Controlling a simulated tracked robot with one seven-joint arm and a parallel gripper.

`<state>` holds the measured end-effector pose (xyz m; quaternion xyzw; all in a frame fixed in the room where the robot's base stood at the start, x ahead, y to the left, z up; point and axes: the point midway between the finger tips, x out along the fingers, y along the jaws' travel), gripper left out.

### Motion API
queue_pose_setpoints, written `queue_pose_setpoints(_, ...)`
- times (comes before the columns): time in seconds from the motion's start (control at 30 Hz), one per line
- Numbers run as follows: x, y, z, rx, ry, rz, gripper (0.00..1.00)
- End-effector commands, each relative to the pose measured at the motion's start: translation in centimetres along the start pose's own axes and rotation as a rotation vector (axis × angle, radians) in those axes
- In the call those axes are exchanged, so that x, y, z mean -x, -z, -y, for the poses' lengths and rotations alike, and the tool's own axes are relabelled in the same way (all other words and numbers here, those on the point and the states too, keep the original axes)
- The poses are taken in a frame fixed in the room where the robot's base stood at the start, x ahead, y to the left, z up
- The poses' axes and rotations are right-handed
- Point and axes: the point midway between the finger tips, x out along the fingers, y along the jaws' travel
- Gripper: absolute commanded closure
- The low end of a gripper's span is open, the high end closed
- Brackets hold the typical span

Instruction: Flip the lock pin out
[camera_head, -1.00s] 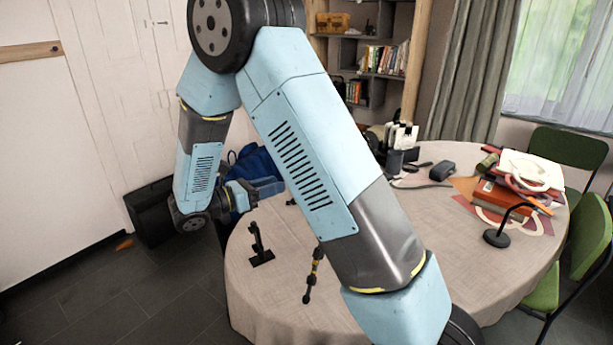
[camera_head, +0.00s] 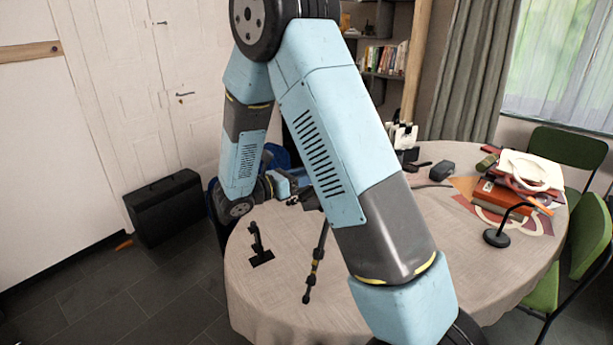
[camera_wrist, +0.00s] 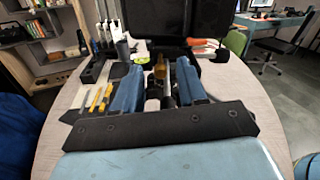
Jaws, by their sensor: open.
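In the head view a black tripod with yellow bands (camera_head: 315,265) has a leg reaching toward the table's front; its upper part is hidden behind my arm. My gripper (camera_head: 292,184) is over the table's back left, partly hidden by my arm. In the wrist view its two blue fingers (camera_wrist: 160,88) are apart, so it is open. A brown-yellow part (camera_wrist: 160,67) and dark parts show in line with the gap between them. I cannot tell whether the fingers touch anything. I cannot make out the lock pin.
The round table (camera_head: 285,285) has a small black stand (camera_head: 261,247) at left. A red book pile (camera_head: 503,196) and a black lamp (camera_head: 497,237) stand at right. In the wrist view, yellow tools (camera_wrist: 100,96) lie left of the fingers. The front of the table is largely clear.

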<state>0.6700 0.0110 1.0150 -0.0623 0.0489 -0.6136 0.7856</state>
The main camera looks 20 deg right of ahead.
Motion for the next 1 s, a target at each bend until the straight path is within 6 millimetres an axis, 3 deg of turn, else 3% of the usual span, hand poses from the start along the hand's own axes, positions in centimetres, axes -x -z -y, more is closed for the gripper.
queue_pose_setpoints(0.07, 0.02, 0.00, 0.00, 0.000, 0.000, 0.000, 0.59)
queue_pose_setpoints(0.5, 0.07, -0.02, -0.02, 0.000, 0.000, 0.000, 1.00)
queue_pose_setpoints(1.0, 0.07, -0.05, -0.07, -0.001, -0.002, 0.000, 1.00)
